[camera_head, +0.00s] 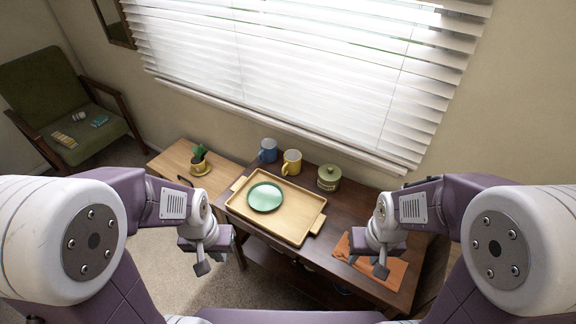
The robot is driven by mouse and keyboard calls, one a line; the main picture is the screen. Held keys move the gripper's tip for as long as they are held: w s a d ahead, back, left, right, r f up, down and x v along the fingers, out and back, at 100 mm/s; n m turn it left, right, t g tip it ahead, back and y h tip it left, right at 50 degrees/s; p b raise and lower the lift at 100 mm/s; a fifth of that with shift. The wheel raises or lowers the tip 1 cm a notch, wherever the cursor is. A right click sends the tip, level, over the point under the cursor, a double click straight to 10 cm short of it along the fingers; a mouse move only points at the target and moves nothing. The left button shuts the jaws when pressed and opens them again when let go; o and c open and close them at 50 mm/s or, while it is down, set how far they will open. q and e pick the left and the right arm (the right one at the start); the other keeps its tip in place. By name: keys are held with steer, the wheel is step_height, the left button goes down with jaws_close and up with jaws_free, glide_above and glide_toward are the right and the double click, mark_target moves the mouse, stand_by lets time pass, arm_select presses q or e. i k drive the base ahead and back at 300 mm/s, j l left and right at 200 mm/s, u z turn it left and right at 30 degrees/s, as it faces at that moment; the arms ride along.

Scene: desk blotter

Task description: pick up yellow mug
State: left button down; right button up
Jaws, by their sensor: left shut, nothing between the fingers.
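The yellow mug (291,162) stands upright at the back of the dark wooden desk (335,213), between a blue mug (268,150) and a green lidded pot (329,177). My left gripper (203,268) is shut and empty, in front of the desk's left side, well apart from the yellow mug. My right gripper (381,271) hangs over the orange cloth at the desk's right; its fingers are too small to tell whether they are open or shut.
A wooden tray (293,229) with a green plate (265,197) lies in front of the yellow mug. An orange cloth (396,275) lies at the right. A side table (172,162) with a potted plant (199,158) stands left. The window blinds (300,70) are behind.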

mark_target(293, 157)
steer(key=i+j+z, duration=0.15)
steer(key=j, duration=0.2)
steer(key=i+j+z, duration=0.2)
steer(key=j, duration=0.15)
steer(key=i+j+z, duration=0.15)
steer(key=j, duration=0.25)
steer(key=i+j+z, duration=0.15)
steer(key=j, duration=0.2)
steer(key=i+j+z, duration=0.2)
steer(key=j, duration=0.25)
steer(key=j+z, duration=0.15)
steer(key=j, duration=0.25)
